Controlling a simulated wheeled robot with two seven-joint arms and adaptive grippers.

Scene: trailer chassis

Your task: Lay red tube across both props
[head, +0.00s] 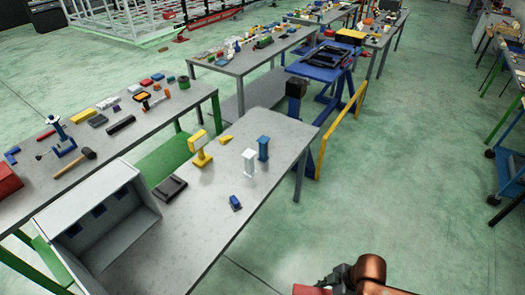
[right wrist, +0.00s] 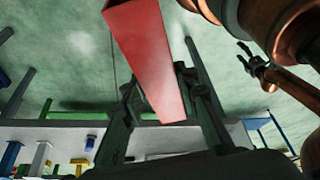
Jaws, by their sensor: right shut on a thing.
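A red tube (right wrist: 150,60) is held between the fingers of my right gripper (right wrist: 165,105) in the right wrist view; its end also shows at the bottom edge of the head view (head: 312,290). My right gripper (head: 335,281) is over the floor, right of the near table. A white post (head: 249,163) and a blue post (head: 263,148) stand upright close together on that table, likely the props. The white post also shows in the right wrist view (right wrist: 40,156). My left gripper (right wrist: 258,66) seems to show at the upper right there, its opening unclear.
The near grey table (head: 220,200) also bears a yellow stand (head: 201,150), a small blue block (head: 235,202), a dark tray (head: 171,188) and a grey open bin (head: 100,220). A yellow rail (head: 340,130) stands behind its right edge.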

